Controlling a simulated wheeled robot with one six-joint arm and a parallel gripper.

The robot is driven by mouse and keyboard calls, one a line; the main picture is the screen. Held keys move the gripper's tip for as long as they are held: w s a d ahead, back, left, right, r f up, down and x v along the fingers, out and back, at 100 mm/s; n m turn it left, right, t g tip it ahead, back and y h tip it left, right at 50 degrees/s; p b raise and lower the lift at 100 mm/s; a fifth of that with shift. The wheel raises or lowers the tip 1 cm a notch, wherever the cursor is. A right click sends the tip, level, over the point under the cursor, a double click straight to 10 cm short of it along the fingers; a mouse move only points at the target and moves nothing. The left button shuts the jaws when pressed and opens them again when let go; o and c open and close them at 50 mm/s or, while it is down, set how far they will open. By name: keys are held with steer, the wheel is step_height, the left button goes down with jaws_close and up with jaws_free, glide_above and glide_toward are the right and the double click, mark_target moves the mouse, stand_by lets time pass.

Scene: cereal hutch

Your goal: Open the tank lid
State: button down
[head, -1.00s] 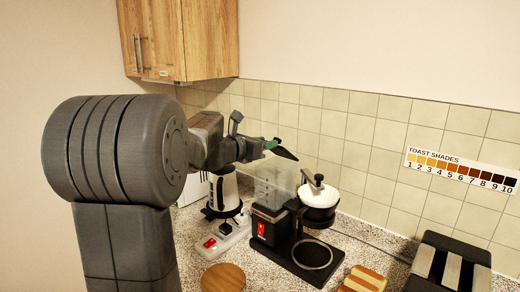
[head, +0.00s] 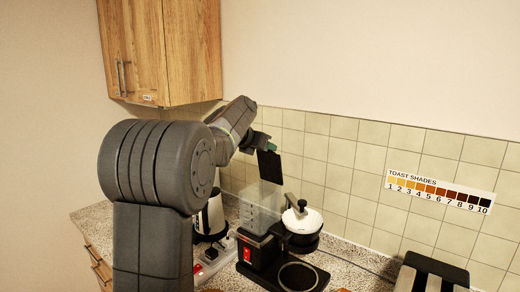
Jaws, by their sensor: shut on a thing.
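The coffee machine (head: 257,262) stands on the counter with a clear water tank (head: 262,200) at its back left. The dark tank lid (head: 270,166) stands nearly upright above the tank, its flat face toward the view. My gripper (head: 268,147) is at the lid's upper edge and shut on it. The fingertips are small here and partly hidden by the lid and my wrist. Whether the lid's lower edge touches the tank rim is hard to tell.
A white filter holder with a black knob (head: 300,220) sits right of the tank. A kettle (head: 211,218) stands to the left, partly behind my arm. A toaster (head: 430,275) is at the lower right. A wooden cabinet (head: 165,50) hangs at the upper left.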

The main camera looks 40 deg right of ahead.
steer(key=shift+w+d+r+g+y, duration=0.15)
steer(key=shift+w+d+r+y, duration=0.05)
steer(key=shift+d+y, duration=0.45)
steer(key=shift+w+d+r+g+y, duration=0.15)
steer(key=shift+w+d+y, duration=0.2)
steer(key=shift+d, duration=0.4)
steer(key=shift+w+d+r+g+y, duration=0.1)
steer(key=shift+d+r+y, duration=0.1)
steer(key=shift+d+y, duration=0.45)
steer(key=shift+d, duration=0.1)
steer(key=c, duration=0.9)
jaws_free()
steer(key=shift+f, duration=0.1)
steer(key=b+v, duration=0.1)
steer(key=v, duration=1.3)
steer(key=shift+d, duration=0.1)
steer(key=shift+c, duration=0.6)
